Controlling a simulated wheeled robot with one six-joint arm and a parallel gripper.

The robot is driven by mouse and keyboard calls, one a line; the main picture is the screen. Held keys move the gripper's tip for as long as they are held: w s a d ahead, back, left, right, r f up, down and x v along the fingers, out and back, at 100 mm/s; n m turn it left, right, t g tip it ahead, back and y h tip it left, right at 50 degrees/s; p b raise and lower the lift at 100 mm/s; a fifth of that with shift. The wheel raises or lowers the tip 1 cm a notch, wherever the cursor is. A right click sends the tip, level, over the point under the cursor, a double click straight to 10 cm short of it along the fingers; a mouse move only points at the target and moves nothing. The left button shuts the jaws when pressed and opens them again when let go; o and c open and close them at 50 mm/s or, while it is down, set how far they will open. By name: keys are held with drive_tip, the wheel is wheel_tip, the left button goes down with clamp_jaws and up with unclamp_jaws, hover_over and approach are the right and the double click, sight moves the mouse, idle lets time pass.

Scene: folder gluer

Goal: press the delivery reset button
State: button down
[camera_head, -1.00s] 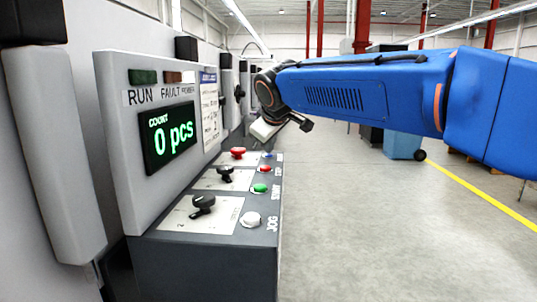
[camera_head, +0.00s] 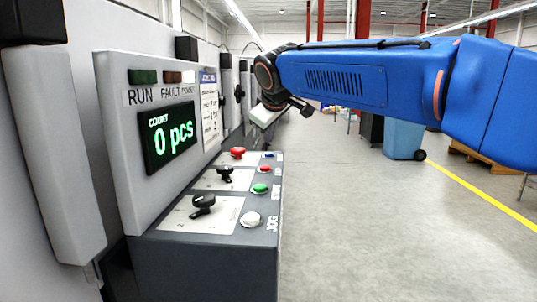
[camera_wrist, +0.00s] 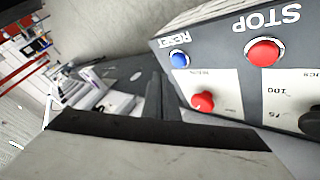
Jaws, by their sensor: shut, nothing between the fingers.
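The blue button (camera_wrist: 179,59) is on the dark control panel (camera_wrist: 220,50) in the wrist view, with a RESET label that appears upside down above it. In the head view the blue button (camera_head: 268,155) is small, at the far end of the panel. My gripper (camera_wrist: 158,92) shows its dark fingers in the wrist view, shut and empty, left of and below the blue button and apart from it in the picture. In the head view my gripper (camera_head: 265,116) hangs above the panel's far end; its fingertips cannot be made out.
A red STOP button (camera_wrist: 263,52) and a red knob (camera_wrist: 203,100) are close to the blue button. A green button (camera_head: 260,188), a white JOG button (camera_head: 251,219) and black selector knobs (camera_head: 203,204) lie nearer. The display housing (camera_head: 120,150) rises at left. Open floor lies right.

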sight(269, 154)
drive_tip(key=shift+r, duration=1.65)
